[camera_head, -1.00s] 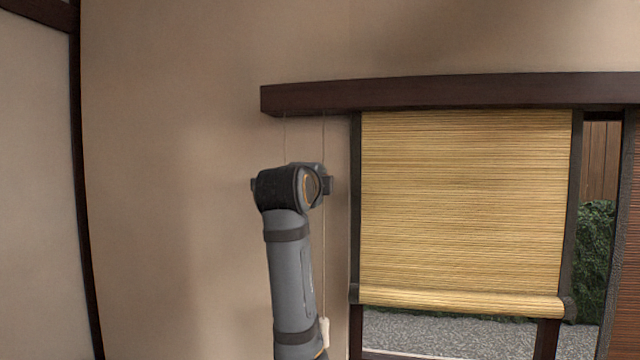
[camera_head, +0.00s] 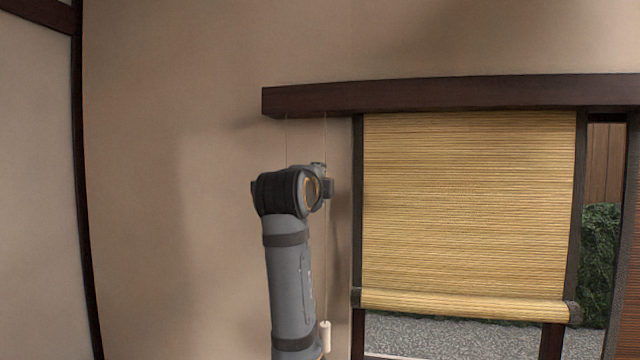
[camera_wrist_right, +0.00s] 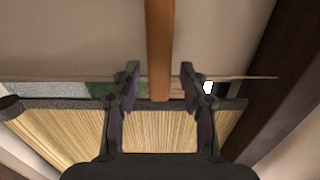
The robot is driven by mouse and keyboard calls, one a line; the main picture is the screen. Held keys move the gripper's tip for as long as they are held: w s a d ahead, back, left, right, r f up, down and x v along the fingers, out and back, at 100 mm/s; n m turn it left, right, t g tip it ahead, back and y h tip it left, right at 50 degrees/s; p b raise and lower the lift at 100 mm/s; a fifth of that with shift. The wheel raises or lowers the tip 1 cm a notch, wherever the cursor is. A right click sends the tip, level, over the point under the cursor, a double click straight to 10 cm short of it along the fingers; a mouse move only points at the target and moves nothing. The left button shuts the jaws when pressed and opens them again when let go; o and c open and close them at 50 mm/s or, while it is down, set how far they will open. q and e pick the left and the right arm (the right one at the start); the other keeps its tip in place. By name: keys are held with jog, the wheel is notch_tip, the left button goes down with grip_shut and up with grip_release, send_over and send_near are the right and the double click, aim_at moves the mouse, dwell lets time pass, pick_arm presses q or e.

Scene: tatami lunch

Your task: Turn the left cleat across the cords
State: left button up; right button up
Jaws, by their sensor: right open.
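Two thin cords, a left cord (camera_head: 286,140) and a right cord (camera_head: 325,142), hang from the dark headrail in the head view. A pale cord pull (camera_head: 325,336) hangs low beside my forearm. A brown wooden bar (camera_wrist_right: 160,45), which may be the cleat, runs down between the fingers in the right wrist view. My right gripper (camera_wrist_right: 160,76) is open around it; I cannot tell whether a finger touches it. In the head view my wrist hides the fingers and the wall behind them. My left gripper is out of view.
A dark headrail (camera_head: 450,93) runs above a partly lowered bamboo blind (camera_head: 465,200), right of my arm. The blind's rolled lower edge (camera_head: 460,302) hangs above gravel (camera_head: 440,332). Bare wall (camera_head: 170,200) is clear to the left.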

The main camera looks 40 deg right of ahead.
jog(key=v, duration=0.6)
jog(key=shift+a, duration=0.4)
jog(key=shift+s+f, duration=0.1)
jog(key=shift+s, duration=0.05)
